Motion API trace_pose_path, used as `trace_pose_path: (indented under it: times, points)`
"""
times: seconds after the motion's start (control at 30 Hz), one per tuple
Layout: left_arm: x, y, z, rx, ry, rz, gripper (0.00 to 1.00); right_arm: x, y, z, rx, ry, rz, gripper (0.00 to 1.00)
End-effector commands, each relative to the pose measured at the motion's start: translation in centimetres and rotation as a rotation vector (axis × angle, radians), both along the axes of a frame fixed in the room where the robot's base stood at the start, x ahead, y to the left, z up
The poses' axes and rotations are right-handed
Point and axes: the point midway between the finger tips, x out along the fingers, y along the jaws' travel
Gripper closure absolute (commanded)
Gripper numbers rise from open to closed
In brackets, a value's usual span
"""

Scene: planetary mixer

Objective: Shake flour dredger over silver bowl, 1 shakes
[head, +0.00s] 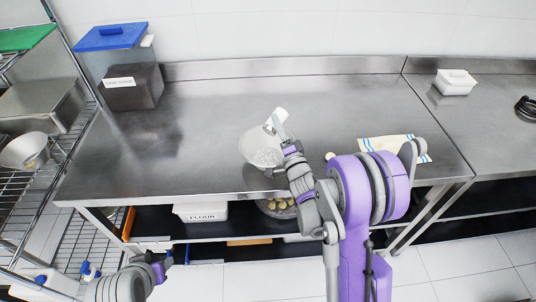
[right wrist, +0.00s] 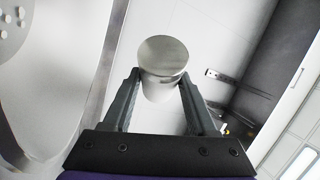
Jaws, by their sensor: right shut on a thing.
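The flour dredger (head: 279,115) is a small pale cylinder, tilted above the far right rim of the silver bowl. My right gripper (head: 277,127) is shut on it; in the right wrist view the dredger (right wrist: 162,68) sits between the two fingers (right wrist: 160,92), its shiny round end showing. The silver bowl (head: 249,146) stands on the steel table with pale bits inside. The bowl (right wrist: 45,70) also shows at the left of the right wrist view.
A blue-lidded bin (head: 115,38) stands at the back left of the table (head: 200,95). A striped cloth (head: 372,147) lies to the right, partly behind my arm. A white container (head: 455,83) sits on the right counter. A flour box (head: 200,212) is on the lower shelf.

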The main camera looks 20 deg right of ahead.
Motion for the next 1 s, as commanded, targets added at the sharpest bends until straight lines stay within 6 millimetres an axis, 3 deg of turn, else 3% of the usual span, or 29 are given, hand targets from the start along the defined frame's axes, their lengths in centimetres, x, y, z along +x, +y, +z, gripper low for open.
trace_pose_path:
  times: [0.5,0.67,0.9,1.0]
  points:
    - [0.1,0.0,0.1,0.0,-0.001,0.0,0.5,0.1,0.0,0.2,0.002,0.001,0.0,1.0]
    - [-0.1,0.0,-0.2,0.0,0.003,0.0,0.5,0.0,0.0,-0.3,0.094,0.072,0.0,1.0]
    - [-1.6,0.0,-3.1,0.0,0.031,0.0,0.5,0.0,-0.1,-1.5,0.254,0.194,0.0,1.0]
    - [-1.7,0.0,-3.4,0.0,0.033,0.0,0.5,0.1,-0.2,-1.3,0.278,0.207,0.0,1.0]
